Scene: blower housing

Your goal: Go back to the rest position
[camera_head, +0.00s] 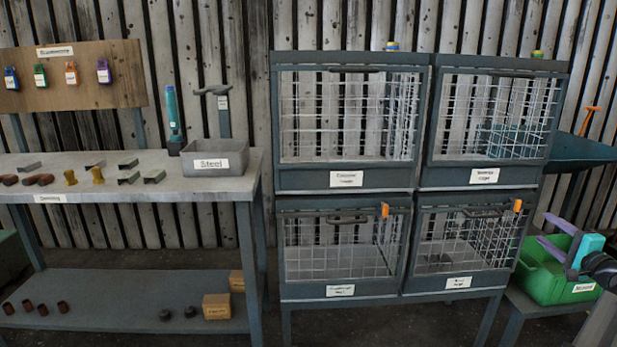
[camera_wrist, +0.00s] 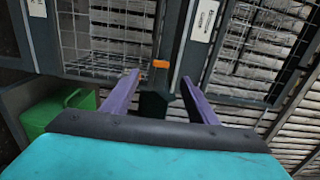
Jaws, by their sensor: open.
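My gripper (camera_head: 562,242) is at the right edge of the head view, in front of the green bin and to the right of the lower right cage. Its two purple fingers stand apart with nothing between them. In the wrist view my gripper (camera_wrist: 160,95) shows its open purple fingers, with the cage frames beyond them. The teal gripper body fills the bottom of that view.
Wire cages (camera_head: 345,120) stand in two stacked rows, doors apparently shut. The green bin (camera_head: 575,287) is close to my gripper; it also shows in the wrist view (camera_wrist: 50,108). A workbench (camera_head: 120,190) with a grey Steel bin (camera_head: 215,160) stands left.

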